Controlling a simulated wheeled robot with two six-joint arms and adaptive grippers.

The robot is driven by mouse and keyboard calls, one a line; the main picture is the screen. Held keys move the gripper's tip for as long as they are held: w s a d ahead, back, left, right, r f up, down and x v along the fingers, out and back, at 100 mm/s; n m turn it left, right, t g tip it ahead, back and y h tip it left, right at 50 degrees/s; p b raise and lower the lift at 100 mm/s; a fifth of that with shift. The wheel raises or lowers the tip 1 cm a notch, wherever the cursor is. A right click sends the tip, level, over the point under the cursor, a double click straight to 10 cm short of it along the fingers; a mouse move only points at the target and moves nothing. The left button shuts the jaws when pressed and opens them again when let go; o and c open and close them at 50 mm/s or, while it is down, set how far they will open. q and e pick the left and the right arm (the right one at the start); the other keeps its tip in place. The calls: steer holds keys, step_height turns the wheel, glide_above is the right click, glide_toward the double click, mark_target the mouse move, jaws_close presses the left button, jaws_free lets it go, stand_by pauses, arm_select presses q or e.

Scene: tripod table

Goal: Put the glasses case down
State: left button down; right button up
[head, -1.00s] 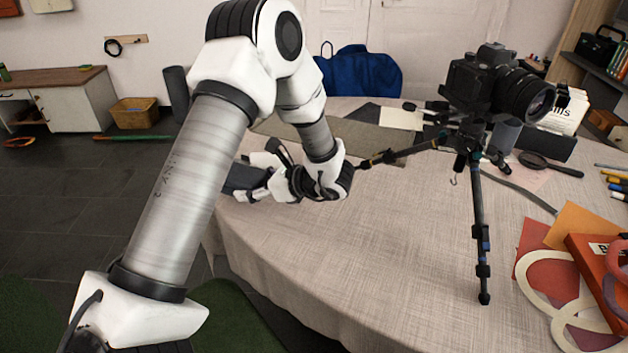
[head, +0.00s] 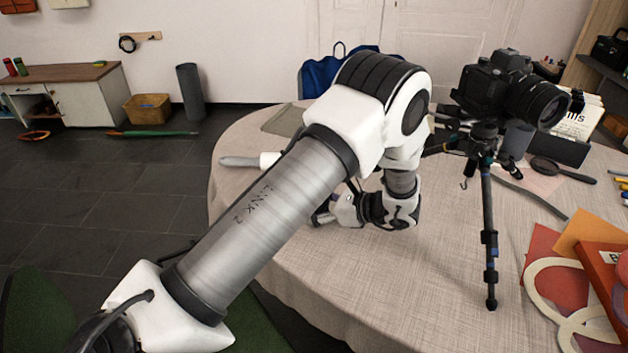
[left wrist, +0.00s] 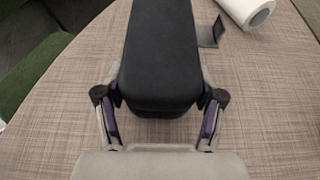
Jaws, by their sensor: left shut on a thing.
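The glasses case (left wrist: 160,50) is a dark, near-black oblong box with rounded edges, at the top centre of the left wrist view. My left gripper (left wrist: 158,104) is shut on it, with a finger on each of its long sides. In the head view my left gripper (head: 335,212) is low over the left part of the round table (head: 300,265), and my own arm hides most of the case. I cannot tell whether the case touches the cloth. My right gripper is in neither view.
A white roll (left wrist: 245,8) and a small dark flat piece (left wrist: 211,34) lie near the case. A camera (head: 510,88) on a tripod (head: 489,240) stands to the right. Bare cloth lies between my gripper and the tripod.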

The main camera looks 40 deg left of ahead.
arm_select(q)
steer(key=shift+s+f+b, duration=0.1)
steer(key=shift+f+b, duration=0.05)
steer(key=shift+b, duration=0.15)
steer(key=shift+c, duration=0.7)
jaws_free()
steer(key=shift+d+r+p, duration=0.1)
steer(key=shift+r+p, duration=0.25)
steer(key=v, duration=1.1)
steer(key=shift+w+d+r+b, duration=0.1)
steer(key=shift+w+d+b, duration=0.1)
steer(key=shift+d+b, duration=0.2)
